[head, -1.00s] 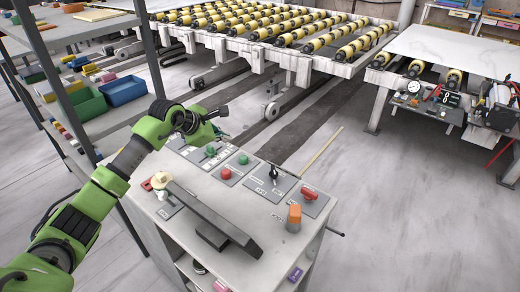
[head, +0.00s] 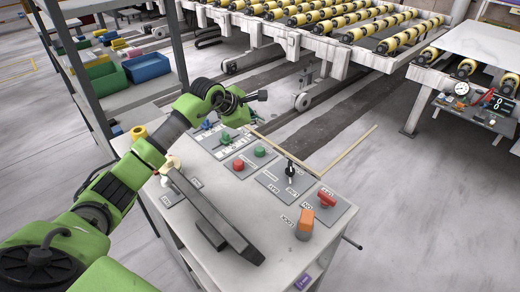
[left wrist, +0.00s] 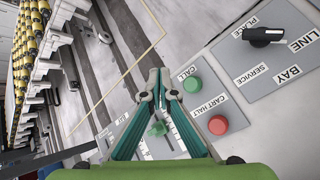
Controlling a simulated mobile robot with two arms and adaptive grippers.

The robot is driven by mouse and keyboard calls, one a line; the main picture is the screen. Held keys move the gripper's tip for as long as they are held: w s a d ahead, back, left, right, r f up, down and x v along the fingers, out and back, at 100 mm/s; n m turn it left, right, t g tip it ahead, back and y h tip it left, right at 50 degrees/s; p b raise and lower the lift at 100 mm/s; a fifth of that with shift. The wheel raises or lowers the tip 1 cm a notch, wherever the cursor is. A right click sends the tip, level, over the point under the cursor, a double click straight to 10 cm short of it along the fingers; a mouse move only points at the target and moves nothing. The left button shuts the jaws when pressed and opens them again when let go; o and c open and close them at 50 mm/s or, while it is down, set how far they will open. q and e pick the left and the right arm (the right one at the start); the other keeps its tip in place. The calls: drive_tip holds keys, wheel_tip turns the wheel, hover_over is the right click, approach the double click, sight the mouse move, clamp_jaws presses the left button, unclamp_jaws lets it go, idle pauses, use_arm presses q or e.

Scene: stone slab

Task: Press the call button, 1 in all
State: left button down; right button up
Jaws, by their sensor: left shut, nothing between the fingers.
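The call button is a green button (left wrist: 192,84) under the label CALL in the left wrist view. It also shows on the console in the head view (head: 260,152). A red button (left wrist: 218,125) labelled CART HALT sits beside it, also in the head view (head: 238,165). My left gripper (left wrist: 160,80) is shut and empty, its teal fingers together to the left of the green button in the wrist view. In the head view its arm reaches over the console's back edge, with the fingertips mostly hidden. My right gripper is not in view.
The console (head: 190,235) bears a dark bar (head: 215,220), a rotary switch (head: 290,168), a red switch (head: 327,197) and an orange knob (head: 306,221). Roller conveyors (head: 350,35) stand behind; shelving with bins (head: 148,67) stands left.

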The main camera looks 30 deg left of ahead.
sight(259, 150)
use_arm(q)
wheel_tip(259, 150, down, 8)
drive_tip(key=b, duration=0.4)
drive_tip(key=shift+r, duration=0.15)
drive_tip(key=shift+f+b, duration=0.4)
drive_tip(key=shift+b, duration=0.05)
idle(0.4)
idle(0.4)
drive_tip(key=shift+f+b, duration=0.35)
drive_tip(key=shift+b, duration=0.1)
